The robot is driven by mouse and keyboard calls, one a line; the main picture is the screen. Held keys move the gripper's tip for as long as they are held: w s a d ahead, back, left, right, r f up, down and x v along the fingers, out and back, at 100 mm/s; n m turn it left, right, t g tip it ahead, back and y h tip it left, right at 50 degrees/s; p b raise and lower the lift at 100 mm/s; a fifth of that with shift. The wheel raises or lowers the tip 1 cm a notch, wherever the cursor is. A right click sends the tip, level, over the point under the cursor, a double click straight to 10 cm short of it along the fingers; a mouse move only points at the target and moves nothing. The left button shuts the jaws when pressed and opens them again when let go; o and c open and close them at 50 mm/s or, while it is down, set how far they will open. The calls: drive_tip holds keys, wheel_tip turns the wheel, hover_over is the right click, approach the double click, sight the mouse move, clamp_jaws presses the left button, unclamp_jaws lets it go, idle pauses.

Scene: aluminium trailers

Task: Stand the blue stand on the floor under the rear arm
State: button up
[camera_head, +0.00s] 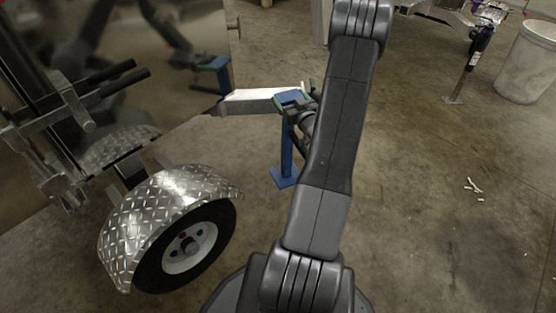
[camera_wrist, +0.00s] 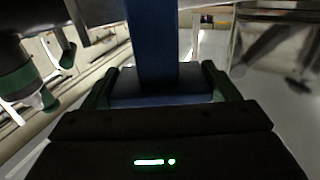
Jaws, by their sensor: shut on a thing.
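The blue stand (camera_head: 287,150) is upright, with a square foot plate low down at the floor; whether the foot touches the floor is hard to tell. Its top overlaps the outer end of the silver rear arm (camera_head: 250,101), which sticks out from the trailer; the contact between them is hidden. My gripper (camera_head: 297,99) is shut on the stand near its top. In the wrist view, the green fingers (camera_wrist: 160,88) are on either side of the stand's blue plate, and the blue post (camera_wrist: 152,45) rises in the picture beyond it.
A trailer wheel (camera_head: 188,248) under a diamond-plate fender (camera_head: 150,215) stands at the left. The shiny trailer wall (camera_head: 165,50) mirrors my arm and the stand. A whitish bin (camera_head: 525,65) and a jack leg (camera_head: 466,75) are at the far right. The floor at right is mostly clear, with small white scraps (camera_head: 473,187).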

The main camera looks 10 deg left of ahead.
sight(293, 138)
wheel_tip(293, 138, down, 13)
drive_tip(key=b, duration=0.3)
drive_tip(key=shift+w+f+b, duration=0.1)
drive_tip(key=shift+w+b, duration=0.05)
drive_tip(key=shift+b, duration=0.2)
drive_tip(key=f+b+x, duration=0.1)
drive_tip(key=b+x, duration=0.1)
drive_tip(key=x, duration=0.6)
idle(0.5)
drive_tip(key=o, duration=1.7)
drive_tip(key=shift+s+f+b, duration=0.25)
drive_tip(key=shift+f+b, duration=0.1)
drive_tip(key=shift+c, duration=0.2)
drive_tip(key=o, duration=0.3)
drive_tip(key=shift+r, duration=0.15)
drive_tip(key=p+v, duration=0.2)
drive_tip(key=v, duration=1)
drive_tip(key=shift+p, duration=0.35)
